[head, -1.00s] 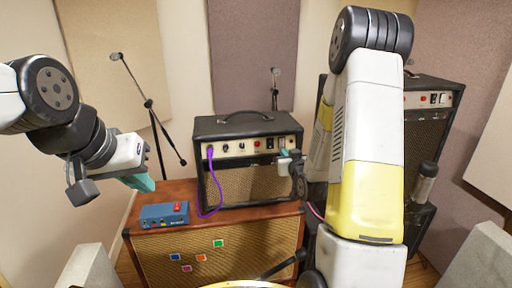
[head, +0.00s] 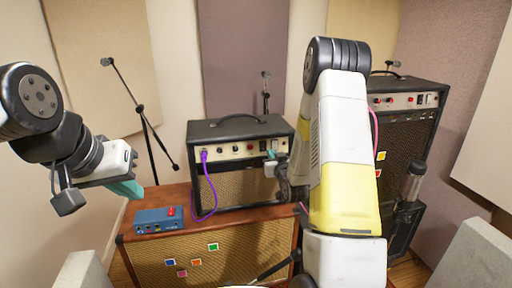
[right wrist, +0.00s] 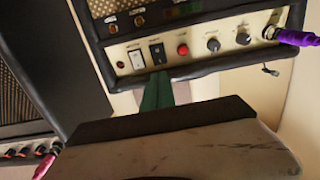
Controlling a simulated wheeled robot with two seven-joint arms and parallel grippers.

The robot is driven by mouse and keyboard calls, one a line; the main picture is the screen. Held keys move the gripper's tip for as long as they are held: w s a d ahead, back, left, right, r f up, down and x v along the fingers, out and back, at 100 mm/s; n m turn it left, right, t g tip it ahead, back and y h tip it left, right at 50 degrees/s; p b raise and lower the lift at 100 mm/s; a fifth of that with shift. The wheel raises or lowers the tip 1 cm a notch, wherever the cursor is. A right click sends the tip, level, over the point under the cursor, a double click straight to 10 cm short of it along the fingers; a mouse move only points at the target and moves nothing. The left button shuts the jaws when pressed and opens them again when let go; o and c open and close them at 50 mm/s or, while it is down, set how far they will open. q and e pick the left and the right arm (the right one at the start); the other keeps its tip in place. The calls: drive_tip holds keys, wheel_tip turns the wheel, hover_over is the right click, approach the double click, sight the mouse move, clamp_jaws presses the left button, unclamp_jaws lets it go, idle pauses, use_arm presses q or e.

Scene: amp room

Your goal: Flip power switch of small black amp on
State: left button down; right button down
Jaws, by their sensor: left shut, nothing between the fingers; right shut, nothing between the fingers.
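The small black amp (head: 237,187) stands on a brown cabinet, with a purple cable plugged into its cream front panel. In the right wrist view the panel appears upside down. My right gripper (head: 271,154) is shut and empty at the right part of the panel. Its green fingertips (right wrist: 160,74) appear just below the dark switch; contact cannot be told. My left gripper (head: 134,188) is shut and empty, left of the amp.
A blue pedal box (head: 158,221) with a red knob sits on the brown cabinet (head: 240,255). A larger black amp (head: 405,130) stands at right behind my right arm. Microphone stands (head: 146,108) rise at the back left. Grey blocks (head: 82,275) edge the front.

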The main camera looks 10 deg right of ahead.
sight(264, 143)
drive_tip(key=w, duration=0.8)
drive_tip(key=shift+w+a+f, duration=0.15)
drive_tip(key=shift+w+f, duration=0.15)
drive_tip(key=shift+f, duration=0.1)
drive_tip(key=shift+w+r, duration=0.1)
drive_tip(key=shift+w, duration=0.15)
drive_tip(key=shift+s, duration=0.1)
